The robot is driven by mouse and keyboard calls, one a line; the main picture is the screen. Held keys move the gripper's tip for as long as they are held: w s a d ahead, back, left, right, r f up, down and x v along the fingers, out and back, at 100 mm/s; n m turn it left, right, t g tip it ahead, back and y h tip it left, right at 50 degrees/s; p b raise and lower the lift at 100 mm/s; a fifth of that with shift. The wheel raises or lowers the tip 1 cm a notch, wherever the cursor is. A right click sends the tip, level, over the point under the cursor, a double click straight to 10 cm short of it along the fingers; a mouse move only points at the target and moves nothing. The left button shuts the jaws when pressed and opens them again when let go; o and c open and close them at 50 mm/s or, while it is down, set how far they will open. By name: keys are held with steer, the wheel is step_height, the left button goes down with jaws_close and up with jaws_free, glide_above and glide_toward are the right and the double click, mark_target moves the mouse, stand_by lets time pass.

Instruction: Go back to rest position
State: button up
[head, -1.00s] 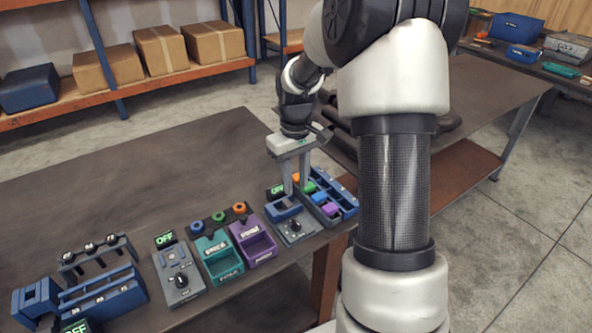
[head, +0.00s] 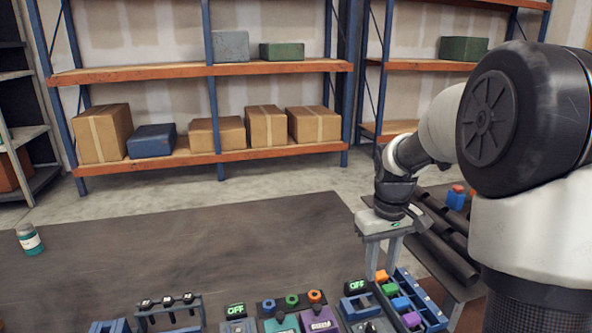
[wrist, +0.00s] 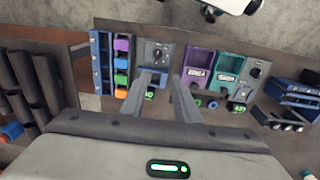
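My gripper (head: 383,264) points down above the right end of the workbench in the head view, with its fingers parted and nothing between them. It shows in the wrist view (wrist: 166,76) too, with a clear gap between the fingertips. Behind and beside the fingertips is a grey control box (head: 367,326) with a knob and a blue holder. A blue tray (head: 428,308) with orange, green, blue and purple blocks stands just right of it. I cannot tell the exact height of the fingertips above these things.
A purple bin (head: 320,319) and a teal bin (wrist: 231,67) stand on the workbench (head: 190,255), with a second knob box (wrist: 256,66) beside them. A jar (head: 29,239) stands at the far left. Dark pipes (head: 446,248) lie at the right. The bench's middle is clear.

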steer(key=s+a+r+t, duration=0.1)
steer(key=s+a+r, duration=0.2)
steer(key=s, duration=0.4)
steer(key=s+a+r+m+t, duration=0.1)
steer(key=s+a+r+t, duration=0.1)
steer(key=s+r, duration=0.3)
steer(key=s+a+r+m+t+p, duration=0.1)
steer(key=s+a+r+t, duration=0.1)
steer(key=s, duration=0.7)
step_height(320, 180, up, 3)
steer(key=shift+a+f, duration=0.2)
steer(key=shift+a, duration=0.7)
